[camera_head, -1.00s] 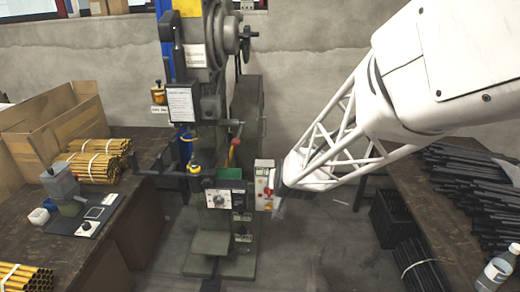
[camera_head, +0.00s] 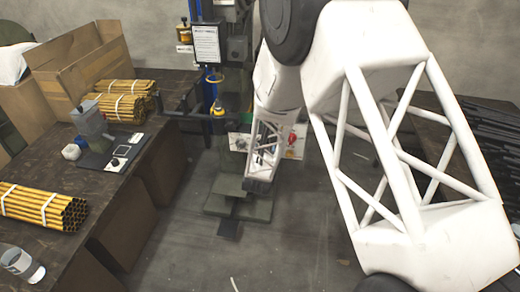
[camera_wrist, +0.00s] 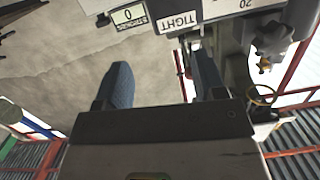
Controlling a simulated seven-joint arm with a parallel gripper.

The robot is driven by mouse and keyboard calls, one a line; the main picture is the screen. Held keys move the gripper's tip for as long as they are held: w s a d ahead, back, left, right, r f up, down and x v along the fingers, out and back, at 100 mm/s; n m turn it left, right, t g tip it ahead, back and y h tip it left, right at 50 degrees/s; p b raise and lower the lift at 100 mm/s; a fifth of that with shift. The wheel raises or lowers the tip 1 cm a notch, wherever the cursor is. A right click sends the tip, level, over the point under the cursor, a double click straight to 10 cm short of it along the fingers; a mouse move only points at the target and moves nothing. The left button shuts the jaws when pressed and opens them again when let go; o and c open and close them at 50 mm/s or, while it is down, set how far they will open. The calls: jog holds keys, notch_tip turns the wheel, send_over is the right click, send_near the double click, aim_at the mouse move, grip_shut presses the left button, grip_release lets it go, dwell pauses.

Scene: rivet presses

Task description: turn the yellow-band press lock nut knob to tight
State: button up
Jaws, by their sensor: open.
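The rivet press (camera_head: 236,48) stands at the back in the head view, its lower front largely covered by my arm. In the wrist view a dark lobed knob (camera_wrist: 272,36) is at the upper right, and a "TIGHT" label (camera_wrist: 178,21) is at the top. I cannot tell for sure that this knob is the lock nut knob. My gripper (camera_wrist: 163,70) is open and empty, its fingers left of the knob and apart from it. Its fingers cannot be made out in the head view.
The left bench (camera_head: 125,205) carries yellow tube bundles (camera_head: 45,205), a cardboard box (camera_head: 75,60) and a small device (camera_head: 90,120). Black rods (camera_head: 490,130) lie at the right. The floor (camera_head: 200,255) in front is clear.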

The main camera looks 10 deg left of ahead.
notch_tip(320, 180, down, 6)
jog(key=s+a+t, duration=0.1)
jog(key=a, duration=0.1)
jog(key=shift+s+a+r+t+h, duration=0.15)
jog(key=shift+s+a+t+h, duration=0.05)
jog(key=shift+a+t+h, duration=0.15)
jog(key=shift+w, duration=0.1)
jog(key=w, duration=0.7)
jog(key=shift+w, duration=0.3)
jog(key=c, duration=0.9)
